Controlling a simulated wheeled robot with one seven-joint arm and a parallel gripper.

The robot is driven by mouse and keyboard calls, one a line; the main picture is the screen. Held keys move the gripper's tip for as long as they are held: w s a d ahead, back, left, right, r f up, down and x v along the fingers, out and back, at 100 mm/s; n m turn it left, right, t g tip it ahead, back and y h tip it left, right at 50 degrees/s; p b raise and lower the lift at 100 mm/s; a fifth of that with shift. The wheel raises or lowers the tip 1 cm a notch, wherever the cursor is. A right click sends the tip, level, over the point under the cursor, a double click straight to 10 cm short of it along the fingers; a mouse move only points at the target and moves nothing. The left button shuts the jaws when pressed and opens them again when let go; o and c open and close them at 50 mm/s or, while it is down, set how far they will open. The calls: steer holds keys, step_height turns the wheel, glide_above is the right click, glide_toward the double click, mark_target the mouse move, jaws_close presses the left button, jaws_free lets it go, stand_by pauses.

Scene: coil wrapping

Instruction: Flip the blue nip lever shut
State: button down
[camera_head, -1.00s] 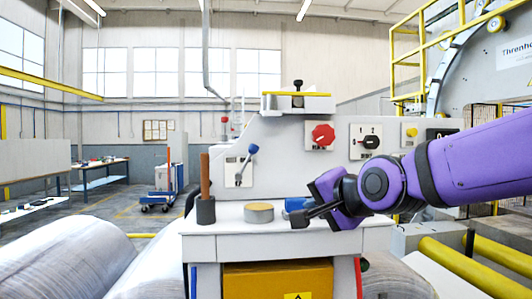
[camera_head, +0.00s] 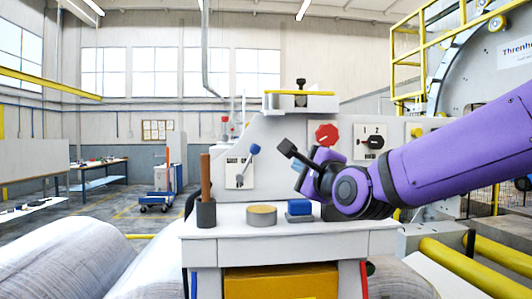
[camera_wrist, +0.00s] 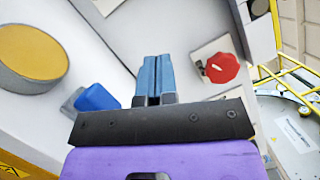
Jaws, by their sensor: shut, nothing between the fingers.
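The nip lever (camera_head: 241,168) has a blue ball knob and a thin stem on a white plate on the machine's front panel. Its knob tilts up and to the right. My gripper (camera_head: 288,148) is to the right of the knob at about the same height, apart from it in the picture. Its fingers also show in the wrist view (camera_wrist: 153,78), pressed together and empty. I cannot make out the lever in the wrist view.
A blue block (camera_head: 299,207) on a dark base, a yellow-topped round tin (camera_head: 262,215) and a dark cup (camera_head: 206,213) with a brown rod stand on the ledge below. A red knob (camera_head: 327,135) and a black selector (camera_head: 376,142) are on the panel.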

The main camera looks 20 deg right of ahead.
mark_target(247, 163)
steer(key=w+a+r, duration=0.1)
steer(key=w, duration=0.3)
steer(key=w+a, duration=0.1)
steer(key=w, duration=0.3)
steer(key=w+a+r, duration=0.1)
steer(key=w, duration=0.3)
steer(key=shift+w+r, duration=0.3)
stand_by(0.3)
steer(key=shift+a+r+n, duration=0.25)
steer(key=shift+n, duration=0.25)
